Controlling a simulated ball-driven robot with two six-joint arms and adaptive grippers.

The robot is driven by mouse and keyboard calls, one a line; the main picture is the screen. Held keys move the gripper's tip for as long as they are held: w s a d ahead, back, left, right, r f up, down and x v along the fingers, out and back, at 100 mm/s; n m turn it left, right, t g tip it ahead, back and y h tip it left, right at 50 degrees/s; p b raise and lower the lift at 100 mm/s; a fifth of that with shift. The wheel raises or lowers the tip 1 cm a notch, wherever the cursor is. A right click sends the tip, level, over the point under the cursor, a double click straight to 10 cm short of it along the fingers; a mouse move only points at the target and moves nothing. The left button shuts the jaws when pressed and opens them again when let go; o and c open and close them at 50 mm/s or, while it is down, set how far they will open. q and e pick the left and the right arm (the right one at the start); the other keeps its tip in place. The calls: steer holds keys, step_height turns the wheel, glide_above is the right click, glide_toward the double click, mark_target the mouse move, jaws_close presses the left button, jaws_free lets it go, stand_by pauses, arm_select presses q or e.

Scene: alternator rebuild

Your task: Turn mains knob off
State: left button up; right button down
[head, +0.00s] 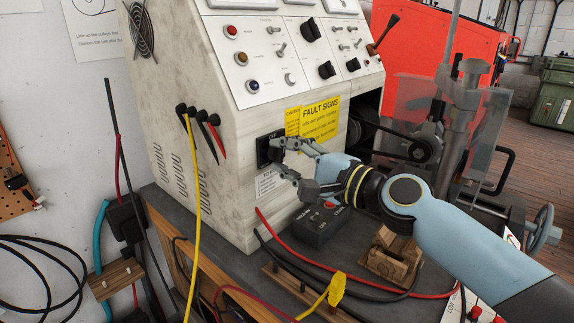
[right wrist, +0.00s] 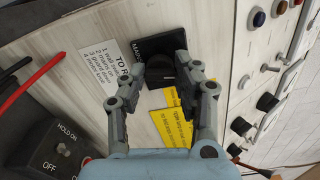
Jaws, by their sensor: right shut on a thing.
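The mains knob (head: 266,147) is black on a black square plate, set low on the side of the cream test bench beside a yellow fault signs label. In the right wrist view the knob (right wrist: 187,74) sits between the fingertips, with "MAINS" lettering partly visible at the plate's left edge. My right gripper (head: 281,156) reaches the knob from the right, its fingers shut on it. The fingers hide part of the knob in the head view, and I cannot read its pointer setting. My left gripper is not in view.
A small black switch box (head: 318,224) with a red button stands below my right gripper. Yellow, red and black leads hang left of the knob and trail over the bench top. A wooden block (head: 392,262) and a clear guard (head: 412,110) stand to the right.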

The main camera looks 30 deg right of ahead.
steer(key=shift+f+n+b, duration=0.1)
steer(key=shift+n+b, duration=0.45)
steer(key=shift+n, duration=0.65)
steer(key=c, duration=1)
jaws_free()
steer(key=shift+o, duration=0.2)
steer(key=v, duration=0.7)
steer(key=shift+s, duration=0.3)
